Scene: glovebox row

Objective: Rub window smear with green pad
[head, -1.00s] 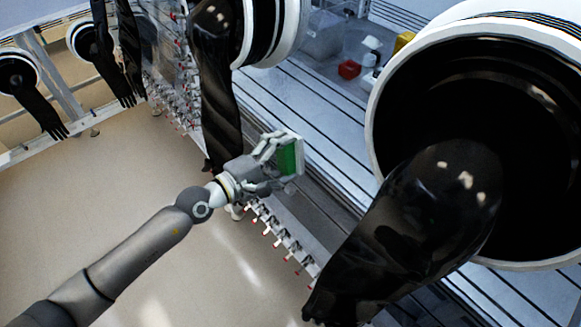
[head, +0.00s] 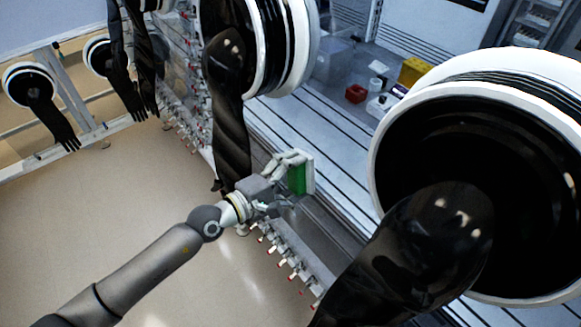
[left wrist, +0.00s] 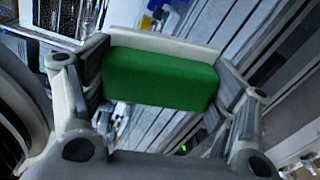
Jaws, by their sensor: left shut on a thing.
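My left gripper (head: 284,180) is shut on the green pad (head: 297,179), which has a pale backing along one side. In the left wrist view the green pad (left wrist: 160,80) sits between the two fingers of my left gripper (left wrist: 160,85), with its pale backing behind. The gripper holds it up in front of the glovebox window, between two glove ports. Whether the pad touches the glass, I cannot tell. I cannot make out a smear on the window. My right gripper is not in view.
A large glove port with a black glove (head: 410,255) hangs at the right. Another black glove (head: 228,100) hangs just left of the pad. Red-tipped valves (head: 283,262) line the lower edge. A red container (head: 356,93) and a yellow box (head: 413,71) stand inside. Open floor lies at the left.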

